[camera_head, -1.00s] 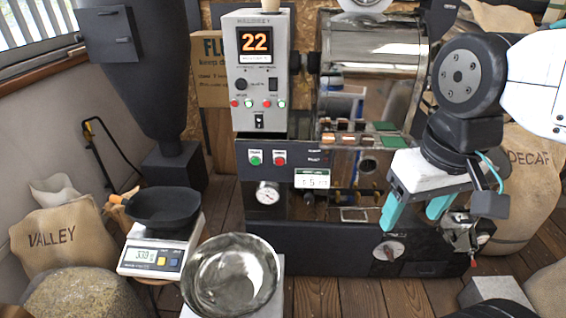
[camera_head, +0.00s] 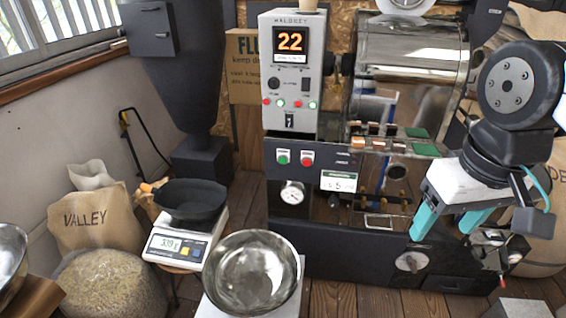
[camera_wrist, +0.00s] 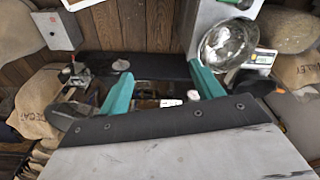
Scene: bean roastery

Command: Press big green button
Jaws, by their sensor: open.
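The big green button (camera_head: 283,157) is a round button on the dark front panel of the roaster (camera_head: 330,215), left of a red button (camera_head: 307,158). My gripper (camera_head: 445,224) is to the right of and below the green button in the head view, in front of the roaster's right part. Its two teal fingers are spread apart with nothing between them. The open fingers also show in the wrist view (camera_wrist: 160,72), where I cannot make out the green button.
A grey control box (camera_head: 291,75) shows 22 above the buttons, with small red and green buttons. A metal bowl (camera_head: 252,272) and a scale with a black pan (camera_head: 190,203) stand in front at left. A Valley sack (camera_head: 95,218) is further left.

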